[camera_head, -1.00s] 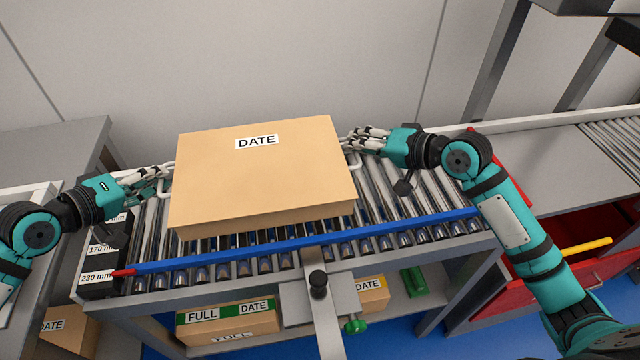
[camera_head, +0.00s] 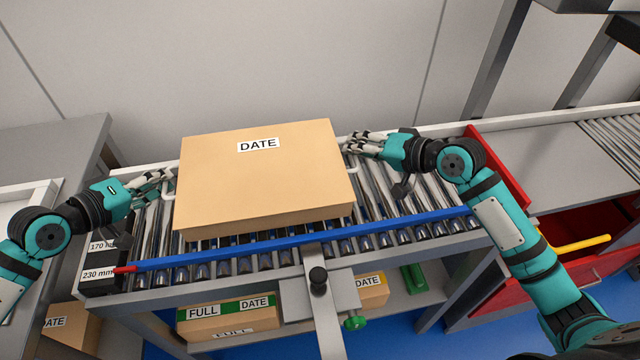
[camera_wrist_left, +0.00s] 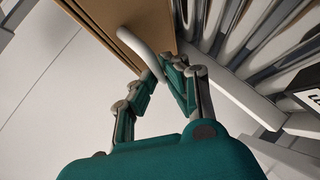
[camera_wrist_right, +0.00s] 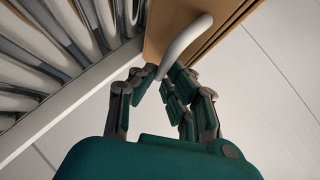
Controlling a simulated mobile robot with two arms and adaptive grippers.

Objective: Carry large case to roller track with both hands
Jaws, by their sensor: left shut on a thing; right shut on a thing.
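The large case (camera_head: 265,185) is a tan box with a DATE label on top. It is over the roller track (camera_head: 400,205), behind the blue rail (camera_head: 310,238); whether its underside touches the rollers is hidden. My left gripper (camera_head: 166,181) is at its left side, shut on the white handle, which shows in the left wrist view (camera_wrist_left: 140,48). My right gripper (camera_head: 350,142) is at its right side, shut on the other white handle, seen in the right wrist view (camera_wrist_right: 184,40).
A black block (camera_head: 100,270) marked 230 mm stands at the track's left end. Smaller boxes (camera_head: 228,318) lie on a shelf below. A red drawer (camera_head: 575,265) with a yellow handle stands at the right. Bare rollers show right of the case.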

